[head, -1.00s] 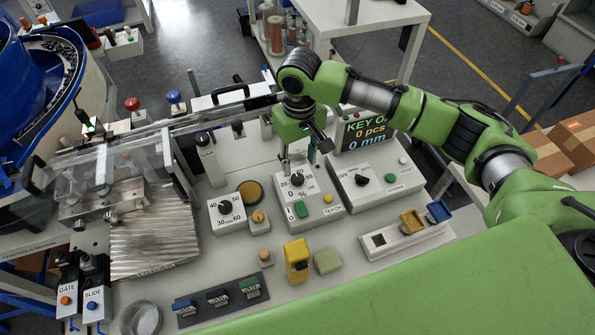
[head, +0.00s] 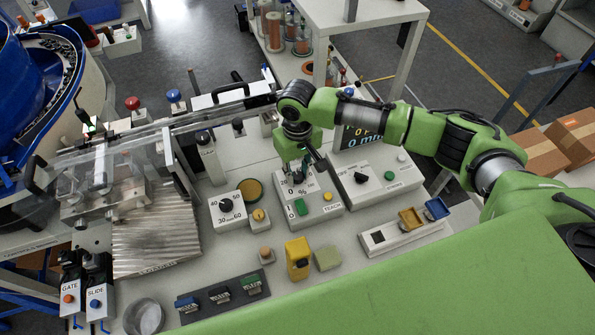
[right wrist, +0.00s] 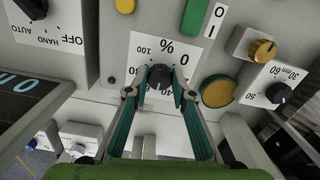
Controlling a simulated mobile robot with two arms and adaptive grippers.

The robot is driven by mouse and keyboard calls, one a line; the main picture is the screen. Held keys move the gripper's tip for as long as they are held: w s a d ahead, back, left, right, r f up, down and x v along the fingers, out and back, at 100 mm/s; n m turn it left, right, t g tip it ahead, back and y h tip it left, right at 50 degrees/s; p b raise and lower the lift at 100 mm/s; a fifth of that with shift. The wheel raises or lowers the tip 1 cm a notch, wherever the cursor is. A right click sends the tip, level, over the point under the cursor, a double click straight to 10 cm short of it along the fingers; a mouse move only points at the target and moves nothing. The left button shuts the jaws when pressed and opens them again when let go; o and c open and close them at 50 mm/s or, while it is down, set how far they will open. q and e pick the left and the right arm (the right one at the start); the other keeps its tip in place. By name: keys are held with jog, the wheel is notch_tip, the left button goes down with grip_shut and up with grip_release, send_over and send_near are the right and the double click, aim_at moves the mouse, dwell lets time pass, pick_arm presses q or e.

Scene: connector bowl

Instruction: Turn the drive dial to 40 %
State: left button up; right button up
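The drive dial (right wrist: 160,76) is a black knob on a white scale plate marked in percent, with 0 and 100 legible in the right wrist view. In the head view the dial (head: 298,178) is partly covered by my right gripper (head: 296,168). In the right wrist view the two green fingers of the right gripper (right wrist: 159,84) stand on either side of the knob, with what looks like a narrow gap at each side. I cannot read the dial's pointer. My left gripper is not in view.
On the same box are a green rocker switch (head: 303,208) and a yellow button (head: 327,196). A second dial box (head: 225,213) stands to the left, and a mode selector box (head: 375,182) to the right. A display (head: 362,137) behind is partly hidden by my arm.

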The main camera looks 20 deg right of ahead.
jog(key=shift+r+p, duration=0.15)
jog(key=shift+p, duration=0.15)
jog(key=shift+r+n+p, duration=0.15)
jog(key=shift+n+p, duration=0.75)
jog(key=shift+p, duration=0.05)
jog(key=shift+n+p, duration=0.75)
jog(key=shift+n, duration=0.15)
jog(key=shift+f+n+p, duration=0.25)
jog(key=shift+n+p, duration=0.1)
jog(key=shift+n, duration=0.55)
jog(key=o, duration=1.1)
